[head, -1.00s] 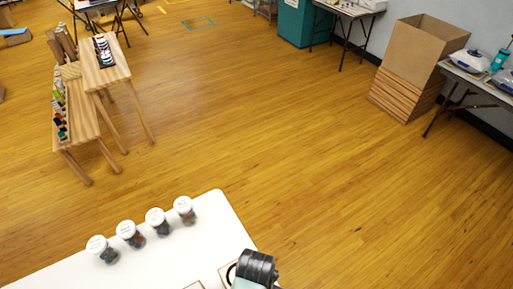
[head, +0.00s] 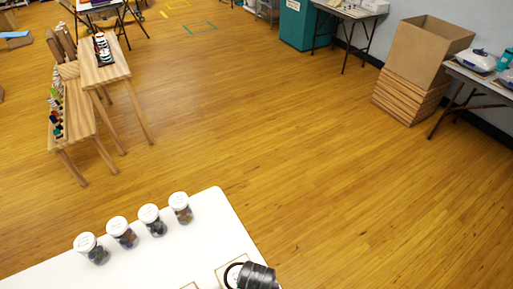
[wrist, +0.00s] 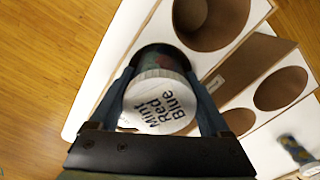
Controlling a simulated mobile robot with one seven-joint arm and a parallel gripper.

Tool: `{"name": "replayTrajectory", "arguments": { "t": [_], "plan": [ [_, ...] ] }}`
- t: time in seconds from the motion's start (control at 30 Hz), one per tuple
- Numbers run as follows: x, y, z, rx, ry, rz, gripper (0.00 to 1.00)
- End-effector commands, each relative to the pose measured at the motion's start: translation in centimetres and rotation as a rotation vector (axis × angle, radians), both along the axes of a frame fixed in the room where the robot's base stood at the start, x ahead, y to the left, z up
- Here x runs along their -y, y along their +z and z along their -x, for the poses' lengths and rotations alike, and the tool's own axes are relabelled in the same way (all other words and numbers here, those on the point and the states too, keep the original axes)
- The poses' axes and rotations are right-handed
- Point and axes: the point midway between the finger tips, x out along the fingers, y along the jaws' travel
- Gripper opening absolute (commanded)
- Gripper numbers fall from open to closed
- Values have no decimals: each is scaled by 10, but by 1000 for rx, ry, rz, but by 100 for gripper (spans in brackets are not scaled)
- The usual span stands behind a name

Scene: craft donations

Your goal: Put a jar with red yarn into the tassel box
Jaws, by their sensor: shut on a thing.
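My gripper (wrist: 160,76) is shut on a jar with a white lid (wrist: 160,104) in the wrist view. Its lid reads "Mint Red Blue". The jar's body is mostly hidden under the lid, so its yarn colours cannot be seen clearly. The jar is over a dark round hole in a white-topped box (wrist: 258,12); how deep it sits I cannot tell. A second box (wrist: 256,78) with round holes lies beside it. I cannot read which is the tassel box. In the head view a box edge (head: 222,271) shows beside my arm.
Several white-lidded jars (head: 150,222) stand in a row on the white table (head: 218,222). Another jar (wrist: 300,153) shows at the lower right in the wrist view. Wooden stands (head: 74,120) are at the left, a cardboard box (head: 430,48) at the right. The floor between is clear.

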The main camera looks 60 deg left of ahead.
Motion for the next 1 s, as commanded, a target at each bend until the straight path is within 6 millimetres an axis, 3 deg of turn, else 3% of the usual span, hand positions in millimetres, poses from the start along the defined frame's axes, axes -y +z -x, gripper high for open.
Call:
{"name": "replayTrajectory", "arguments": {
  "t": [0.1, 0.13, 0.23, 0.47, 0.63, 0.77, 1.0],
  "plan": [
    [0, 0, 0, 0, 0, 0, 21],
    [0, 0, 0, 0, 0, 0, 82],
    [0, 0, 0, 0, 0, 0, 100],
    [0, 0, 0, 0, 0, 0, 100],
    [0, 11, -1, 2, -1, -2, 100],
    [0, 32, -1, 4, -1, -3, 100],
    [-1, 85, -1, 5, 0, -4, 100]
  ]
}}
